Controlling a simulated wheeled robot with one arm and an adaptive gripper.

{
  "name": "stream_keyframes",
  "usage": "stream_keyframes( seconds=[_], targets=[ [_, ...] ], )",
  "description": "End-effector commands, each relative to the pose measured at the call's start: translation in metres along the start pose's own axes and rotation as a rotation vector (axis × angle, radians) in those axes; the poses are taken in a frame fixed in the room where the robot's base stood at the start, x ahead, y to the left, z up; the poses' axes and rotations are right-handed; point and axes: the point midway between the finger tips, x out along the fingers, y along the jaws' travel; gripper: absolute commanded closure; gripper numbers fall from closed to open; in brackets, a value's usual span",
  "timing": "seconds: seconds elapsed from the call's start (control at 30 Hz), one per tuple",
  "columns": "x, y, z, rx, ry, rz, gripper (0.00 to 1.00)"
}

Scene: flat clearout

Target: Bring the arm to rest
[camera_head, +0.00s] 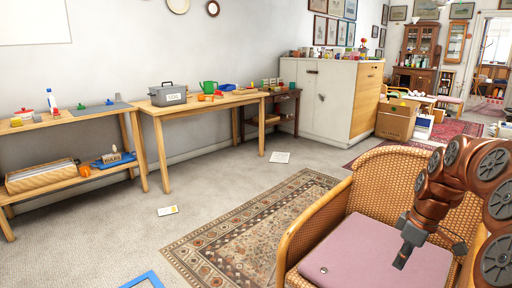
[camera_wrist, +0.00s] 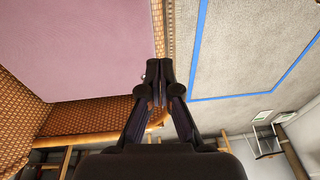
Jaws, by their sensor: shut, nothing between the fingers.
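My gripper (camera_head: 403,256) hangs at the end of my bent arm at the right of the head view, in front of or over a wicker armchair (camera_head: 338,218). The chair has a pink seat cushion (camera_head: 340,262). In the wrist view my gripper (camera_wrist: 159,66) has its fingertips together and holds nothing. There the pink cushion (camera_wrist: 70,45) lies to the left of the fingers and the grey floor (camera_wrist: 235,45) to the right. How far the fingers are from the chair is hard to tell.
A patterned rug (camera_head: 245,225) lies left of the chair. A blue frame outline (camera_head: 143,280) is on the floor and also shows in the wrist view (camera_wrist: 235,97). Wooden tables (camera_head: 155,115) line the wall, with a white cabinet (camera_head: 325,105) beyond. Open floor lies between.

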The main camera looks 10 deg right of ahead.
Motion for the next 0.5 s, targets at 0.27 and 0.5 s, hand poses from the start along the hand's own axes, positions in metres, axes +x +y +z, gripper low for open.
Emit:
stream_keyframes(
  seconds=[0.27, 0.5],
  targets=[
    [-0.081, -0.098, -0.050, 0.054, -0.042, -0.020, 1.00],
    [-0.130, -0.178, -0.062, 0.133, -0.097, -0.028, 1.00]
  ],
)
